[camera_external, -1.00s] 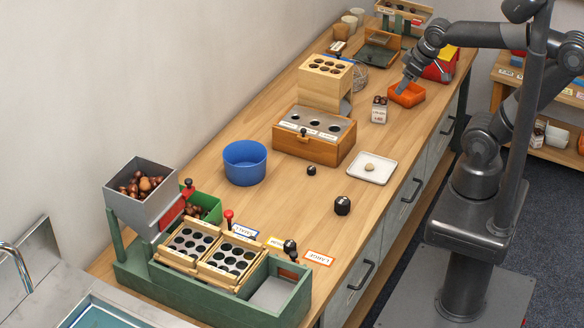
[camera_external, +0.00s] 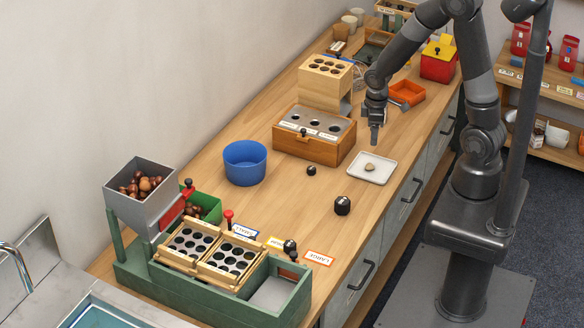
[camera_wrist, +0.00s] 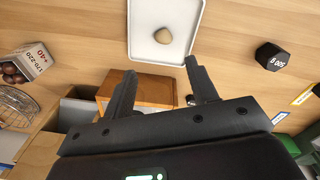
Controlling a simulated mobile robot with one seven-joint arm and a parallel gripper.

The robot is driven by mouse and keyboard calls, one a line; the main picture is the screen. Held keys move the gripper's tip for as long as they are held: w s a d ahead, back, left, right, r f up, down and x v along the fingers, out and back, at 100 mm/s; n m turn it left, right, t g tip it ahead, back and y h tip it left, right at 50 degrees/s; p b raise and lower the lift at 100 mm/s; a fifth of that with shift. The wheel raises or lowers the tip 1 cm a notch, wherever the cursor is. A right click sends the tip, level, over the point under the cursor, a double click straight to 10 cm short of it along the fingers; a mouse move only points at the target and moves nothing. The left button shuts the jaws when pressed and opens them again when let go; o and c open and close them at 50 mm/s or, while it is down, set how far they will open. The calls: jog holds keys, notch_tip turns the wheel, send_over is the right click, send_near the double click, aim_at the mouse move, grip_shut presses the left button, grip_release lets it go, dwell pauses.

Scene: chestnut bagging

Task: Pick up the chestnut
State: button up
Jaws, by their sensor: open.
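A pale tan chestnut (camera_external: 369,167) lies on a small white tray (camera_external: 385,179) right of the table's middle. In the wrist view the chestnut (camera_wrist: 163,36) is near the top, on the tray (camera_wrist: 142,47). My gripper (camera_external: 375,138) hangs above the table just behind the tray, fingers pointing down. In the wrist view my gripper (camera_wrist: 160,68) is open and empty, its two fingers spread apart, with the chestnut ahead of them and not between them.
A wooden box with holes (camera_external: 313,147) stands left of my gripper. A black weight (camera_external: 342,205) is in front of the tray. A carton of chestnuts (camera_wrist: 25,65) shows at left in the wrist view. An orange tray (camera_external: 412,91) stands behind my gripper. Bare table surrounds the white tray.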

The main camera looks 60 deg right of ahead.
send_over(371, 166)
jog(key=f, duration=0.6)
jog(key=shift+d+f, duration=0.2)
jog(key=shift+f, duration=0.05)
jog(key=shift+a+f, duration=0.1)
jog(key=shift+f, duration=2.5)
jog(key=c, duration=1)
